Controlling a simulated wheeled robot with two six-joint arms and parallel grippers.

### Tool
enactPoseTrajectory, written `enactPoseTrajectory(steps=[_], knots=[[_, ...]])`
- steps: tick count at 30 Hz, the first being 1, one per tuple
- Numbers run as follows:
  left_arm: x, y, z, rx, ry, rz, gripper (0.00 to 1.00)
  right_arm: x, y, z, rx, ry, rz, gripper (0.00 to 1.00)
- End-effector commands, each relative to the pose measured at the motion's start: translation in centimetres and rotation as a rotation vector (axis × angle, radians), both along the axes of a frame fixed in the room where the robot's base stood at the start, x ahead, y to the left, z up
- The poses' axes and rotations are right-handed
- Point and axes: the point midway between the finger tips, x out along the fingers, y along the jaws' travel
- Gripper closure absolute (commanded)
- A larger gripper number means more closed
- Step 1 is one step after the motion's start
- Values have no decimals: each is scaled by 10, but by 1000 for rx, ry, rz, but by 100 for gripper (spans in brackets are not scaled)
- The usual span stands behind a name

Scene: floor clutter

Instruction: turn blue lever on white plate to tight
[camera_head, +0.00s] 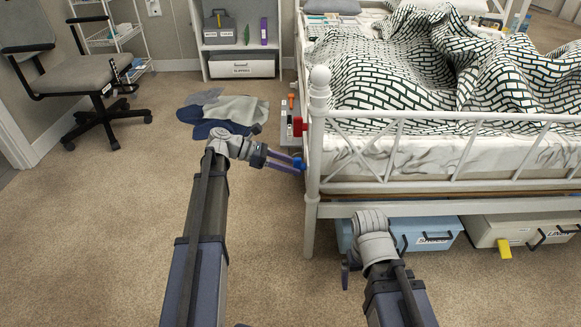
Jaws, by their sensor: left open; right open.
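A small blue lever (299,164) shows beside the white bed post, at the tips of my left gripper's fingers. Its exact angle is too small to tell. My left gripper (292,162) points right with its two purple-blue fingers apart, reaching up to the lever. I cannot tell whether the fingers touch it. The white plate cannot be clearly told apart from the white bed frame.
The white bed frame (312,200) stands close on the right. A blue bin (425,235) and a cream bin (520,230) sit under it. Clothes (235,110) lie on the floor behind my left arm. An office chair (85,80) stands at left. The left carpet is clear.

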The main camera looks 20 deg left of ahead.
Motion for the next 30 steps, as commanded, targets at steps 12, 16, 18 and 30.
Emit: enactPoseTrajectory(steps=[12, 16, 18, 30], knots=[[0, 0, 0, 0, 0, 1, 75, 0, 0, 0, 0, 0, 0, 2], [0, 0, 0, 0, 0, 1, 89, 0, 0, 0, 0, 0, 0, 2], [0, 0, 0, 0, 0, 1, 97, 0, 0, 0, 0, 0, 0, 2], [-1, 0, 0, 9, -30, 1, 100, 0, 0, 0, 0, 0, 0, 2]])
